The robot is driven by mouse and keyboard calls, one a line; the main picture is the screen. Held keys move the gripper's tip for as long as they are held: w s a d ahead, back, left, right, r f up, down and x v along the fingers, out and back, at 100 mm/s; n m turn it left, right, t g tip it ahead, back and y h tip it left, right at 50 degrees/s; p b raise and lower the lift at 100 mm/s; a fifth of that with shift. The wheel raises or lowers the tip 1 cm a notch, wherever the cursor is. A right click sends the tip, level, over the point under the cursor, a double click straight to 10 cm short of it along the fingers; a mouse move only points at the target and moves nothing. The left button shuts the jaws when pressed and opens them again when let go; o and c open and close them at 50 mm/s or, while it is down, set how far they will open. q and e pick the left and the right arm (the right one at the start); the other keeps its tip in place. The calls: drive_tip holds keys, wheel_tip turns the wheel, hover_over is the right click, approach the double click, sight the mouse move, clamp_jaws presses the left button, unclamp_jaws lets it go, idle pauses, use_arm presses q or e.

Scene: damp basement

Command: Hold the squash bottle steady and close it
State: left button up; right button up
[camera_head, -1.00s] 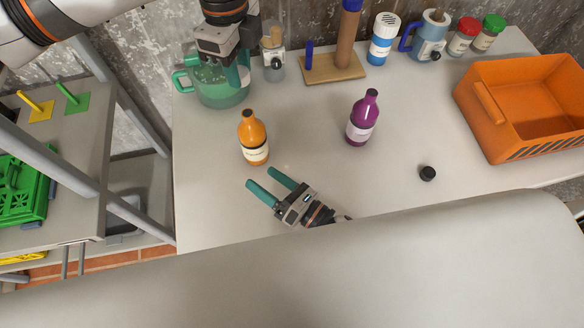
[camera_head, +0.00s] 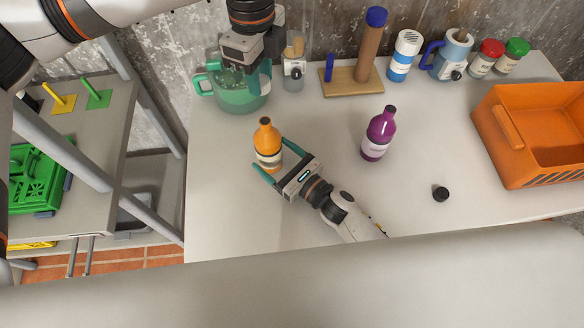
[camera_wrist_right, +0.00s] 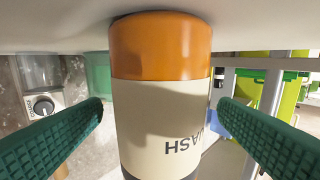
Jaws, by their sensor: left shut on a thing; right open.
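The squash bottle (camera_head: 267,139) is orange with a pale label and a dark top, upright on the table. It fills the middle of the right wrist view (camera_wrist_right: 160,50), where its label is upside down. My right gripper (camera_head: 272,158) is open, its green fingers on either side of the bottle with a gap on both sides in the wrist view. A small black cap (camera_head: 440,193) lies on the table to the right. My left gripper (camera_head: 258,82) is shut at the green jug (camera_head: 238,97), seemingly on its rim; its fingertips are partly hidden.
A purple bottle (camera_head: 379,136) stands right of the squash bottle. An orange crate (camera_head: 490,127) is at the right.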

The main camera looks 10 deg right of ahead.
sight(266, 121)
drive_tip(key=shift+x, duration=1.5)
drive_tip(key=c, duration=1.4)
use_arm(q)
wheel_tip(266, 121, down, 6)
drive_tip(key=m, duration=0.6)
drive_tip(key=shift+f, duration=0.2)
